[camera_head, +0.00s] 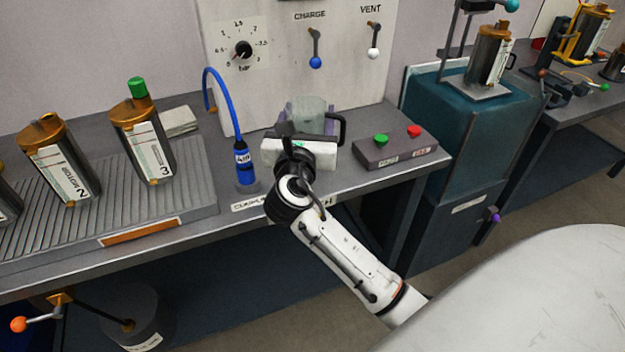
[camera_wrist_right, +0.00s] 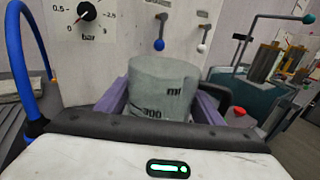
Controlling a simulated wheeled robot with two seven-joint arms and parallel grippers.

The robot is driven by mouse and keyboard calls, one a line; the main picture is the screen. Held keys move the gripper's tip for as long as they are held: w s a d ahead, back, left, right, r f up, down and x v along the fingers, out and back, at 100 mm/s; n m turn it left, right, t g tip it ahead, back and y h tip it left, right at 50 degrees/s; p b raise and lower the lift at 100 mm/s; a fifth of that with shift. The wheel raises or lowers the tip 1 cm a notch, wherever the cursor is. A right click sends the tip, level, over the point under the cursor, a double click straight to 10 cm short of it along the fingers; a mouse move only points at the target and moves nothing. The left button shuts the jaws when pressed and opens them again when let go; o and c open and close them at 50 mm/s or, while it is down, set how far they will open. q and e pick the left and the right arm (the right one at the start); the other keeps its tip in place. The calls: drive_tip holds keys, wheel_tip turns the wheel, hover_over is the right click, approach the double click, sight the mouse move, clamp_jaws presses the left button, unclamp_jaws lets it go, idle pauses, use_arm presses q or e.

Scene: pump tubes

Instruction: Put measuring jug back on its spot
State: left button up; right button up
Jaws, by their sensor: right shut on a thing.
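The measuring jug (camera_head: 312,112) is a clear grey-green vessel with a dark handle on its right side, in front of the white panel in the head view. In the right wrist view the jug (camera_wrist_right: 163,88) shows "ml" and "300" markings and stands between my purple fingers. My right gripper (camera_head: 305,118) is shut on the jug, and its pale body hides the jug's lower part. I cannot tell whether the jug touches the bench (camera_head: 235,207). A label (camera_head: 248,203) on the bench's front edge is partly covered by my arm. My left gripper is not in view.
A blue hose ends in a blue fitting (camera_head: 244,167) just left of the gripper. A box with green and red buttons (camera_head: 395,150) stands close on the right. Several canisters, one numbered 3 (camera_head: 143,142), stand on a ribbed tray (camera_head: 190,190) at left. The panel (camera_head: 270,80) rises behind.

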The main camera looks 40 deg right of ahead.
drive_tip(key=shift+w+d+r+h, duration=0.2)
drive_tip(key=shift+w+h, duration=0.1)
drive_tip(key=shift+w, duration=0.35)
drive_tip(key=shift+w+f+m, duration=0.2)
drive_tip(key=shift+f+m, duration=0.05)
drive_tip(key=shift+m, duration=0.05)
wheel_tip(320, 180, down, 10)
drive_tip(key=b, duration=0.3)
drive_tip(key=shift+d+r, duration=0.1)
drive_tip(key=shift+r, duration=0.25)
drive_tip(key=o, duration=1.1)
drive_tip(key=shift+c, duration=0.2)
